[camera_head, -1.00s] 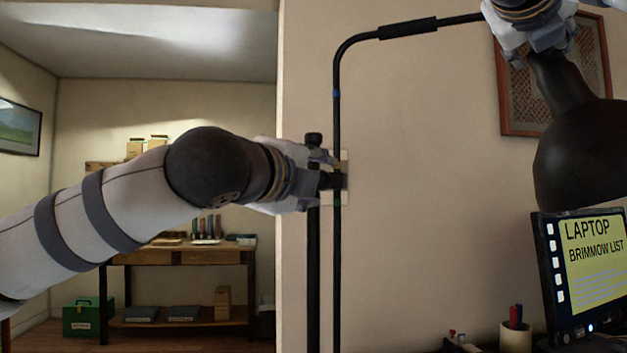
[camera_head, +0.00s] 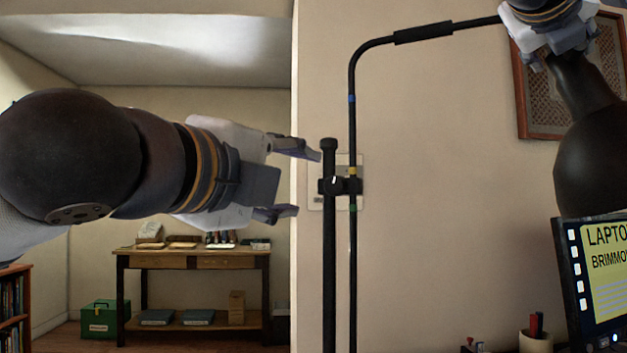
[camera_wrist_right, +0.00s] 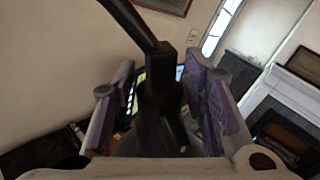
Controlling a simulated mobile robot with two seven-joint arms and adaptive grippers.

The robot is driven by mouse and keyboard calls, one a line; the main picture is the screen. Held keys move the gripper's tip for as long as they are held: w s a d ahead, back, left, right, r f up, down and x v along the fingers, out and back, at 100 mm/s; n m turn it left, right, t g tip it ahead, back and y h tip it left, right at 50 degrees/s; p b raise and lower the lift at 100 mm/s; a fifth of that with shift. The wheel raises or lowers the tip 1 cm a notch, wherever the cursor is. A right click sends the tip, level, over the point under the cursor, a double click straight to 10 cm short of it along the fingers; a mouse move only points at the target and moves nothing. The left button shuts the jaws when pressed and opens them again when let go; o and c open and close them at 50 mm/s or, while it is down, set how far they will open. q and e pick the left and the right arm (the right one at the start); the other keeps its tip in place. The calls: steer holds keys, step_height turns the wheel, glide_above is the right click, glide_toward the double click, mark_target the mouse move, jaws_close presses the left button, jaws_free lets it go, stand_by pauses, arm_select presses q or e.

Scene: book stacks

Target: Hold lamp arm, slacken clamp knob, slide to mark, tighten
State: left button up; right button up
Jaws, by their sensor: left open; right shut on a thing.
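The black lamp arm (camera_head: 352,130) is a thin rod that bends over to the right, with blue, yellow and green bands. A black clamp (camera_head: 341,186) joins it to the thicker upright post (camera_head: 329,260), between the yellow band (camera_head: 352,171) and green band (camera_head: 352,207). The clamp knob (camera_head: 324,186) appears on its left side. My left gripper (camera_head: 300,182) is open and empty, just left of post and knob, apart from them. My right gripper (camera_head: 562,52) is shut on the dark neck of the lamp head (camera_head: 600,170). The neck also shows between the fingers in the right wrist view (camera_wrist_right: 160,100).
A monitor (camera_head: 600,275) and a pen cup (camera_head: 536,341) stand at the lower right, below the lamp head. A pale wall plate (camera_head: 314,190) is behind the clamp. A wooden desk (camera_head: 190,260) stands in the room behind on the left. A framed picture (camera_head: 530,90) hangs behind the right gripper.

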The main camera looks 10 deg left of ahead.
mark_target(334, 186)
stand_by(0.4)
steer(key=shift+f, duration=5.6)
arm_select(q)
steer(key=shift+d, duration=0.1)
arm_select(e)
steer(key=shift+r, duration=0.1)
steer(key=shift+d, duration=0.1)
arm_select(q)
steer(key=w+d+y, duration=0.1)
steer(key=w, duration=0.3)
steer(key=w+d+n+y, duration=0.1)
steer(key=w, duration=0.2)
steer(key=w+d+n+t+y, duration=0.1)
steer(key=w, duration=0.3)
steer(key=shift+w+d, duration=0.2)
steer(key=shift+w, duration=0.1)
jaws_close()
